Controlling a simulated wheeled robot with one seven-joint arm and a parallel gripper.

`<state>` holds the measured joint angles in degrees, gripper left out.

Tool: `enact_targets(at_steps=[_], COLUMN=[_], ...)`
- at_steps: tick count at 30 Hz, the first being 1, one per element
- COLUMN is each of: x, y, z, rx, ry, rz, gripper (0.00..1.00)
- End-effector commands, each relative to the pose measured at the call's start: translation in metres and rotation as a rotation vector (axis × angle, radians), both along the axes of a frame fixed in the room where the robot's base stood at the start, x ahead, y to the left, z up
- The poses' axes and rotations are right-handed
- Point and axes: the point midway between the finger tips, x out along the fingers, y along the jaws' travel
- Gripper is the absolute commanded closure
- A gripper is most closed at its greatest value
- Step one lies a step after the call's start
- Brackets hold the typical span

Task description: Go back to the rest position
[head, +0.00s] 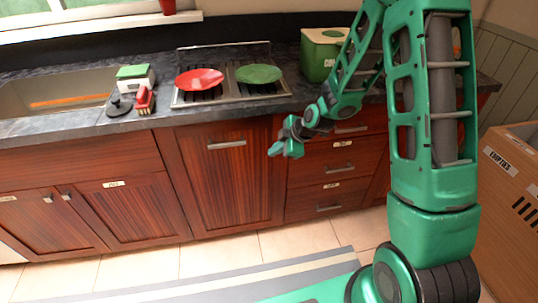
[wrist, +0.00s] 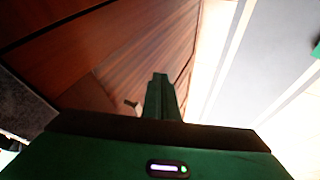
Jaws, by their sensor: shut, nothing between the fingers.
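My green gripper (head: 277,150) is at the end of my raised arm, in front of the wooden lower cabinets, near the seam between the wide drawer front and the stack of drawers. In the wrist view its fingers (wrist: 160,92) are together, with nothing between them. The wooden cabinet front (wrist: 140,55) fills much of that view at a slant. No object is in the gripper.
The dark counter (head: 85,125) holds a stove with a red plate (head: 199,79) and a green plate (head: 258,74), and a green canister (head: 318,62). A cardboard box (head: 505,205) stands at the right. The tile floor (head: 140,268) and striped mat (head: 200,285) look clear.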

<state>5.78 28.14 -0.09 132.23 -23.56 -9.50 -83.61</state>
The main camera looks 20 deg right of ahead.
Motion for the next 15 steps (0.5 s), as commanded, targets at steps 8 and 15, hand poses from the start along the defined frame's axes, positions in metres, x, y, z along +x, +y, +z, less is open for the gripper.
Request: enact_targets(at_steps=[8, 15], x=[-0.007, -0.023], y=[-0.007, -0.029], z=[0.011, 0.029], rx=[-0.001, -0.005], ry=[0.001, 0.063], rz=[-0.002, -0.092], gripper=[1.0, 1.0])
